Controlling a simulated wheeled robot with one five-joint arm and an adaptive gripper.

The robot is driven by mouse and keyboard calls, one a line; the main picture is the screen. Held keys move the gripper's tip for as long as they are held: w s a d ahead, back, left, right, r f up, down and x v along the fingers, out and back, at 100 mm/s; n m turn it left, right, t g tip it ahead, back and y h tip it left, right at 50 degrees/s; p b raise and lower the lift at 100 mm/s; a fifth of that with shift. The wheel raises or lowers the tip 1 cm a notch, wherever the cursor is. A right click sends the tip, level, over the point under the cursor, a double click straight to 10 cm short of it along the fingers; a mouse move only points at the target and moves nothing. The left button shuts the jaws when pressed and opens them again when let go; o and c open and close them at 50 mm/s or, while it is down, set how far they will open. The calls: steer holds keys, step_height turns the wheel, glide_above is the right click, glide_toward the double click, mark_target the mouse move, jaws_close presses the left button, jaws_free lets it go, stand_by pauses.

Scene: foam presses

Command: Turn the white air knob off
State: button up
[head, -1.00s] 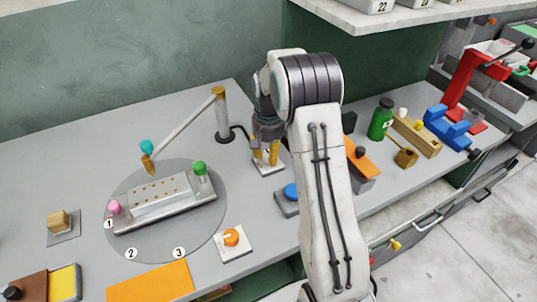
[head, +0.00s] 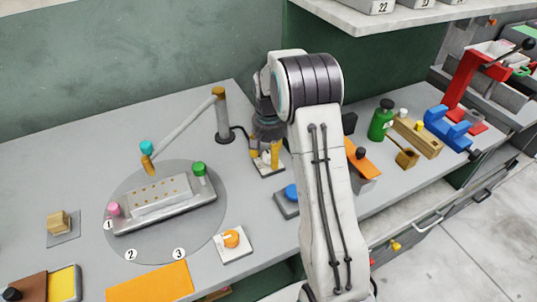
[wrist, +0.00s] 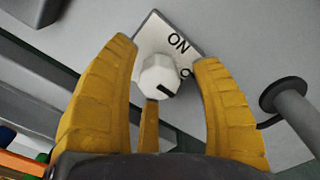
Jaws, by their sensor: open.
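The white air knob (wrist: 158,76) sits on a white plate (wrist: 152,38) in the wrist view. The plate reads "ON" at the upper right of the knob, and a second label starting with "O" is partly hidden by the right finger. A dark mark shows on the knob's lower right side. My gripper (wrist: 164,54) is open, its yellow fingers spread to the left, right and near side of the knob. I cannot tell whether any finger touches it.
A grey post (head: 222,120) with a swing arm stands left of my gripper. A blue button (head: 291,192) and an orange knob (head: 231,239) are nearer on the bench. A round plate with a metal fixture (head: 165,195) lies left. A green bottle (head: 381,120) stands right.

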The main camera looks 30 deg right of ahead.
mark_target(269, 153)
step_height(269, 153, up, 12)
stand_by(0.8)
stand_by(0.5)
step_height(269, 153, down, 4)
steer(key=n, duration=0.2)
steer(key=shift+s+r+n, duration=0.15)
steer(key=shift+r+n, duration=0.05)
steer(key=shift+n, duration=0.1)
steer(key=shift+s+a+f, duration=0.25)
steer(key=shift+s+f, duration=0.7)
steer(key=shift+f, duration=0.1)
steer(key=shift+n+g, duration=0.4)
steer(key=shift+n, duration=0.2)
steer(key=s, duration=0.3)
steer(key=s+a+f, duration=0.1)
steer(key=shift+s, duration=0.2)
steer(key=s+a+r+n+t, duration=0.1)
steer(key=s+a+r, duration=0.2)
steer(key=s, duration=0.4)
steer(key=s+a+r+n+t, duration=0.1)
steer(key=s+a+r+t, duration=0.1)
steer(key=s, duration=0.5)
steer(key=s+a+r+n+t, duration=0.1)
steer(key=s+a+r, duration=0.2)
steer(key=s, duration=0.4)
steer(key=shift+a+r, duration=0.35)
steer(key=shift+a, duration=0.15)
